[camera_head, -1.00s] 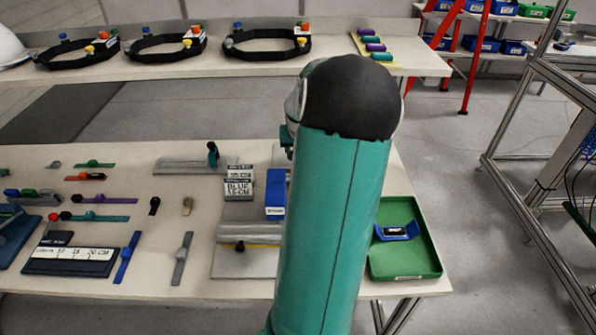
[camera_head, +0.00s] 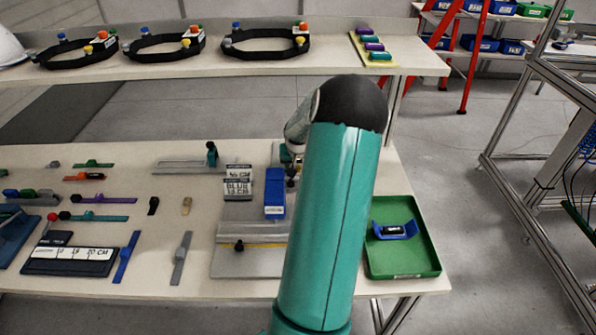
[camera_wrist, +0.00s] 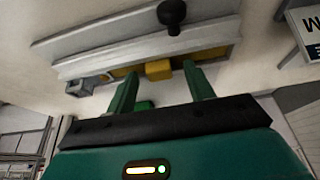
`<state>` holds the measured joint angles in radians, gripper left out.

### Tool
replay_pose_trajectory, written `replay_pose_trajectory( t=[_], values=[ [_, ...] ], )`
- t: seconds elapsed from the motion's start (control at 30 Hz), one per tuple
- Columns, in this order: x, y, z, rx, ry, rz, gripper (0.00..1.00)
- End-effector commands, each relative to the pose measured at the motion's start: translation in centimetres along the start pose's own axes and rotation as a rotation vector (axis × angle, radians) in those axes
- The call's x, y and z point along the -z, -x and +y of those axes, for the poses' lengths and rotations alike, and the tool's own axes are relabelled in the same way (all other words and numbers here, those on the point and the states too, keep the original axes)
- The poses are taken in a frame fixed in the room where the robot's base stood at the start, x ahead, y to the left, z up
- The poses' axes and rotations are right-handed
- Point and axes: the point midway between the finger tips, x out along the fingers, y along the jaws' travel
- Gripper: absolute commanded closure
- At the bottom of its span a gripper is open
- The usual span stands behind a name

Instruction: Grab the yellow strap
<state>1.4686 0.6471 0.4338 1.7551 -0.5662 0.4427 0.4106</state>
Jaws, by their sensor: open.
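The yellow strap shows in the wrist view as a strip with a raised yellow block (camera_wrist: 158,70), set along the lower edge of a grey metal fixture (camera_wrist: 150,40). In the head view the strap is a thin yellow line (camera_head: 265,245) on the grey fixture (camera_head: 235,265) at the front of the table. My gripper (camera_wrist: 160,73) is open, its two green fingers apart with the yellow block showing between their tips. I cannot tell whether the fingertips touch it. In the head view my arm hides the gripper.
A black knob (camera_wrist: 172,14) stands on the fixture. A blue block (camera_head: 274,193) and a lettered card block (camera_head: 238,184) stand behind it. A green tray (camera_head: 405,258) with a blue piece (camera_head: 395,230) is at right. Several coloured straps lie at left.

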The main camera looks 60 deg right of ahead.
Motion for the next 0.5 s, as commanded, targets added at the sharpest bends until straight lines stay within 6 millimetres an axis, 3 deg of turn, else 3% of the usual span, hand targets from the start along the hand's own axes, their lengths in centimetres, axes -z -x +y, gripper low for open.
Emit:
replay_pose_trajectory(
  t=[0.07, 0.3, 0.5],
  values=[
    [-0.01, 0.01, 0.02, 0.0, 0.0, 0.0, 0.51],
    [-0.02, 0.03, 0.03, 0.0, 0.0, -0.001, 0.95],
    [-0.01, 0.05, 0.03, 0.0, 0.0, 0.0, 0.95]
  ],
)
